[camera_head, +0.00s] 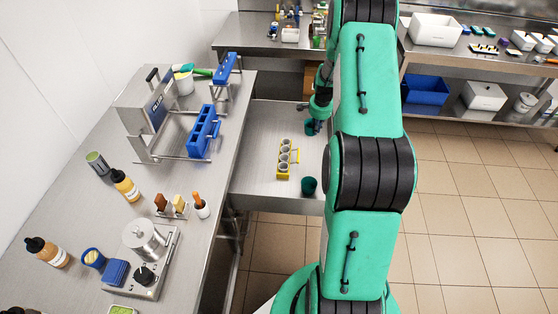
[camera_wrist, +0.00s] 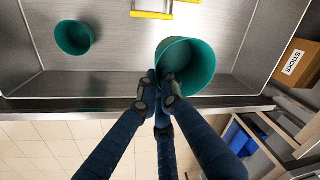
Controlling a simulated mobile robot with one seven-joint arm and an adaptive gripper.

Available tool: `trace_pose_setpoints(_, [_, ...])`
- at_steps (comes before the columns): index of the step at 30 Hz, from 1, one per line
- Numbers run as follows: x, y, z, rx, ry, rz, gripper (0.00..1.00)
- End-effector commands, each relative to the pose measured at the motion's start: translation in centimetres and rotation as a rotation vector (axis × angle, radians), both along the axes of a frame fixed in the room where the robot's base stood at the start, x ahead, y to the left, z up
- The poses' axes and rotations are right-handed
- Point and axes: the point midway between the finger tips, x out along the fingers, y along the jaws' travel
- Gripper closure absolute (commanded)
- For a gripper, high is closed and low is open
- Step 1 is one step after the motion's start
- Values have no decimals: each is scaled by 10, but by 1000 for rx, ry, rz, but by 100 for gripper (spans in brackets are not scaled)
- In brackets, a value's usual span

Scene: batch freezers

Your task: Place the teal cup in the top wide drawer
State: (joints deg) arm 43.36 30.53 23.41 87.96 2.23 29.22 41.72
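One teal cup (camera_wrist: 192,60) is pinched at its wall by my gripper (camera_wrist: 160,88) in the wrist view. In the head view this cup (camera_head: 311,128) shows below my gripper (camera_head: 317,108), partly hidden by my arm. It is over or inside the open steel drawer (camera_head: 262,160); I cannot tell whether it touches the floor. A second teal cup (camera_head: 309,185) stands at the drawer's near end, and it also shows at the left in the wrist view (camera_wrist: 75,38).
A yellow rack with grey cups (camera_head: 284,160) stands in the drawer, left of the teal cups. Left is a counter (camera_head: 85,205) with bottles and a blue rack (camera_head: 203,132). A box marked STICKS (camera_wrist: 297,63) is beyond the drawer. Tiled floor lies right.

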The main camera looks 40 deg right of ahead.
Motion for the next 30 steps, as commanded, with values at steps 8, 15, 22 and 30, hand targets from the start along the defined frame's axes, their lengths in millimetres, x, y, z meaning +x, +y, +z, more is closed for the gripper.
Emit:
trace_pose_setpoints(8, [0,0,-71,0,0,0,100])
trace_pose_setpoints(15, [1,0,-92,-1,-1,1,100])
trace_pose_setpoints(22, [1,-1,-93,-1,-1,1,100])
trace_pose_setpoints(30, [0,0,-101,0,0,1,100])
